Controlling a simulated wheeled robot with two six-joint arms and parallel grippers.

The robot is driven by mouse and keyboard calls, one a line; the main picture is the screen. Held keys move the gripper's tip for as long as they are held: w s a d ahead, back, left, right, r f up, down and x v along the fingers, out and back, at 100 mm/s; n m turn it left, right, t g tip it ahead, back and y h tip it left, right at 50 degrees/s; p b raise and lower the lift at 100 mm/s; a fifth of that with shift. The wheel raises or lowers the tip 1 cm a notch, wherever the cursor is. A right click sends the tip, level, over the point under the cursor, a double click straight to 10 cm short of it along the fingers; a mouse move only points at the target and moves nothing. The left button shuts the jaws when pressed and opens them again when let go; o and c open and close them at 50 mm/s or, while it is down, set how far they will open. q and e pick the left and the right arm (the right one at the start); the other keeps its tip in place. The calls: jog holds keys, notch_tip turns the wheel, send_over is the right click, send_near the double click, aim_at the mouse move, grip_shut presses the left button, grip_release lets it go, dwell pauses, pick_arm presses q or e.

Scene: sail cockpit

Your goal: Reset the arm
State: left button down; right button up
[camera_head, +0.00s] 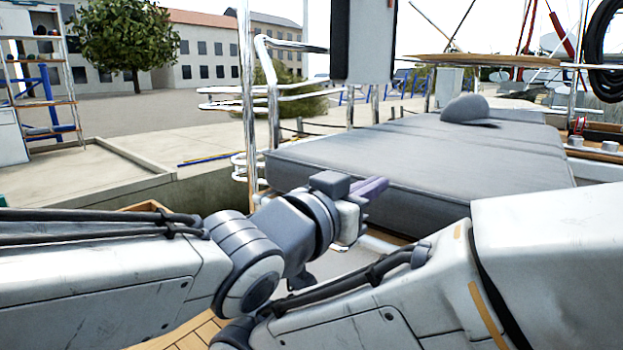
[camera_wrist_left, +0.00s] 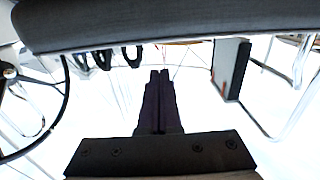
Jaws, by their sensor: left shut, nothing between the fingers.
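My left gripper (camera_head: 373,189) reaches in from the left in the head view, its purple-grey fingers in front of the near side of the grey cushion. In the left wrist view my left gripper (camera_wrist_left: 160,75) shows its two dark fingers side by side, shut with nothing between them. Whether the fingertips touch the cushion I cannot tell. My right arm fills the lower right of the head view; its gripper is not seen.
The long grey cushion (camera_head: 420,150) spans the middle and right, with a rounded grey piece (camera_head: 465,108) on it. Metal rails (camera_head: 273,100) stand behind my left gripper. A shelf (camera_head: 50,103) stands at far left.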

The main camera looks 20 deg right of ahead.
pick_arm(q)
jog(key=w+a+f+n+t+y, duration=0.1)
jog(key=w+a+f+n+y, duration=0.2)
jog(key=w+a+f+y, duration=0.5)
jog(key=w+a+f+n+t+y, duration=0.1)
jog(key=w+a+f+n+y, duration=0.3)
jog(key=a+f, duration=0.8)
jog(key=s+a+f+n+g+y, duration=0.25)
jog(key=s+a+f, duration=0.25)
jog(key=a+f, duration=0.5)
jog(key=s+a+f+n+g+y, duration=0.2)
jog(key=s+a+f+n+g, duration=0.25)
jog(key=a, duration=0.95)
jog(key=s+d+r+m+g+h+p, duration=0.1)
jog(key=s+d+r+m+p, duration=0.3)
jog(key=r+p, duration=0.45)
jog(key=s+d+r+m+g+p, duration=0.1)
jog(key=s+d+r+m+p, duration=0.1)
jog(key=s+d+r+p, duration=0.55)
jog(key=s+d+r+m+g+h+p, duration=0.1)
jog(key=s+d+r+m+p, duration=0.15)
jog(key=r+p, duration=0.65)
notch_tip(320, 180, up, 37)
jog(key=p, duration=3.3)
jog(key=shift+s+a+r, duration=0.2)
jog(key=shift+s+a, duration=0.05)
jog(key=shift+a, duration=0.2)
